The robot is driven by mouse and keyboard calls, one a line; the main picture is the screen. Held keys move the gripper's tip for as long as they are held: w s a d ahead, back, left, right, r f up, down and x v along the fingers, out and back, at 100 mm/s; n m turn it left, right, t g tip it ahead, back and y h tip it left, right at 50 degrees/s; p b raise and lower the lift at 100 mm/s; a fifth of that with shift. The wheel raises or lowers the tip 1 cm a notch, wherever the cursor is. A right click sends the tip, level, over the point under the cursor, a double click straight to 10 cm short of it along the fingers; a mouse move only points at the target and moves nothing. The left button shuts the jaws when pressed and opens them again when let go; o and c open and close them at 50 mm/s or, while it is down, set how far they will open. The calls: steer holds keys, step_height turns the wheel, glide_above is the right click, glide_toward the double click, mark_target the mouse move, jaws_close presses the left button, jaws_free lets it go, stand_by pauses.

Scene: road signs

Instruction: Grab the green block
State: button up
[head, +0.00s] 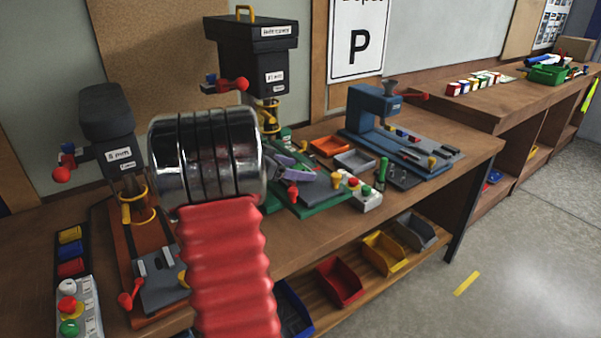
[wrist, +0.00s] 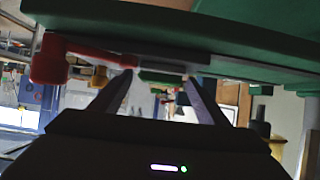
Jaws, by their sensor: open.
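In the wrist view, my gripper (wrist: 159,79) is open, its two dark fingers spread. A small green block (wrist: 163,76) shows between and just beyond the fingertips, under a grey plate edge; I cannot tell whether the fingers touch it. In the head view, the purple-grey fingers of my gripper (head: 304,171) are low over the vise area of the middle drill press (head: 262,60). The green block cannot be made out there, likely hidden by the fingers.
A red-knobbed handle (wrist: 50,62) is close to my left finger in the wrist view. The press's green base (head: 312,207) lies beneath my gripper. Orange (head: 329,146) and grey (head: 355,160) trays and a button box (head: 366,196) stand to the right. A blue press (head: 375,110) is beyond.

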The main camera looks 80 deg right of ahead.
stand_by(0.5)
steer(key=c, duration=1.2)
